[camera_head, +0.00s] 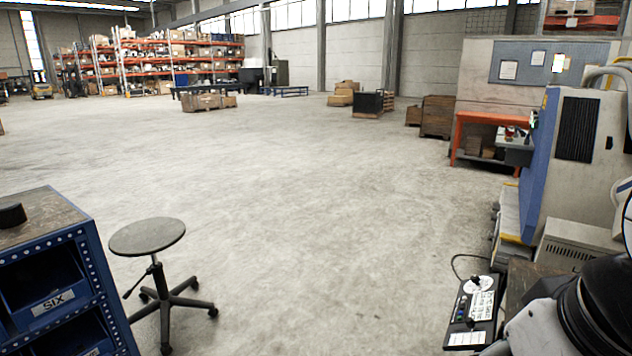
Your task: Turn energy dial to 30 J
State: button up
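I cannot make out an energy dial or any joule markings in this view. A small control panel (474,311) lies at the lower right, with a black knob or stick, a pale labelled face and small coloured buttons. Its details are too small to read. My gripper is not in view, so its state does not show. A dark rounded shape with pale parts fills the bottom right corner; I cannot tell for sure what it is.
A blue cabinet (62,270) stands at lower left, beside a round stool (148,237) on castors. A large blue and white machine (575,150) stands at the right, near an orange workbench (490,118). Shelving (150,60) lines the back. The middle floor is clear.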

aim_at(475, 278)
jog(key=z, duration=0.7)
jog(key=j, duration=0.15)
jog(key=k+j+u, duration=0.1)
jog(key=k+u, duration=0.15)
jog(key=k, duration=0.45)
jog(key=i+u, duration=0.15)
jog(key=u, duration=0.25)
jog(key=i+j+u, duration=0.1)
jog(key=u, duration=0.3)
jog(key=i+u, duration=0.2)
jog(key=u, duration=0.15)
jog(key=i+l, duration=0.15)
jog(key=i, duration=0.5)
jog(key=i+l, duration=0.15)
jog(key=i, duration=0.55)
jog(key=i+l+z, duration=0.1)
jog(key=i, duration=0.55)
jog(key=z, duration=0.4)
jog(key=i+z, duration=0.15)
jog(key=z, duration=0.65)
jog(key=i+j+z, duration=0.1)
jog(key=z, duration=0.35)
